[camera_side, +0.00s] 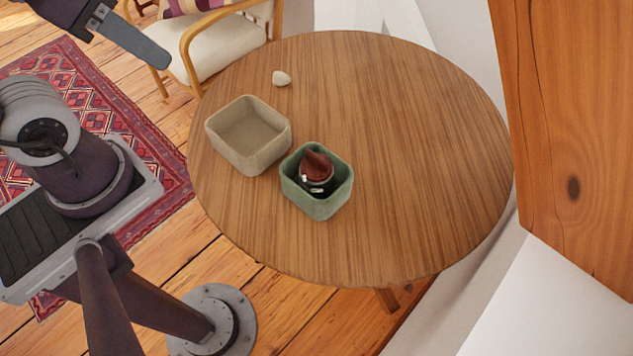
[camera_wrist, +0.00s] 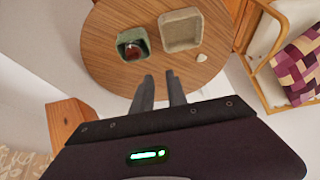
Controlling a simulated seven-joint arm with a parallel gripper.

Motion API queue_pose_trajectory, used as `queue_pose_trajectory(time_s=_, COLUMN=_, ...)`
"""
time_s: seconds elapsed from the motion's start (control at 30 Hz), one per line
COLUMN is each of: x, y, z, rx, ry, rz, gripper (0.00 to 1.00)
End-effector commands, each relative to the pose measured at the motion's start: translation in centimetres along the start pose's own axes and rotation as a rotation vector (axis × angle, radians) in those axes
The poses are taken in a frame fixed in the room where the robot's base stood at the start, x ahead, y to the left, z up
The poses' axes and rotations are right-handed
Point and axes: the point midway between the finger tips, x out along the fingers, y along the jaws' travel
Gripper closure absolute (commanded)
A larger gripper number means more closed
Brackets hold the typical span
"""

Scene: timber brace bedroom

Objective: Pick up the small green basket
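The small green basket (camera_side: 316,207) stands upright on the round wooden table, near its middle left. Inside it is a dark red, pointed object (camera_side: 316,165) with a black lower part and small white bits. The basket also shows in the wrist view (camera_wrist: 128,36), beyond my fingers and to their left. My gripper (camera_wrist: 161,75) is open, with a clear gap between its two fingers and nothing in it. In the side view, one finger shows at the upper left, above and away from the table; the basket is well apart from it.
A larger, empty beige basket (camera_side: 235,157) stands close beside the green one. A whitish stone (camera_side: 282,78) lies near the table's far edge. The right half of the table (camera_side: 430,150) is bare. A cushioned chair (camera_side: 225,45) stands behind; a timber post (camera_side: 570,130) rises at right.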

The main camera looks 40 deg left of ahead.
Motion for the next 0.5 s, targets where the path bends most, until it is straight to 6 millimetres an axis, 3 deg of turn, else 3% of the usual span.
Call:
queue_pose_trajectory(time_s=0.13, x=0.5, y=0.6, z=-0.6, rx=0.004, ry=-0.010, rz=0.024, gripper=0.82)
queue_pose_trajectory(time_s=0.23, x=2.8, y=3.4, z=-2.9, rx=0.007, ry=-0.048, rz=0.116, gripper=0.82)
queue_pose_trajectory(time_s=0.37, x=8.9, y=9.5, z=-5.5, rx=-0.021, ry=-0.124, rz=0.216, gripper=0.82)
queue_pose_trajectory(time_s=0.5, x=17.2, y=15.0, z=-4.6, rx=-0.050, ry=-0.173, rz=0.183, gripper=0.82)
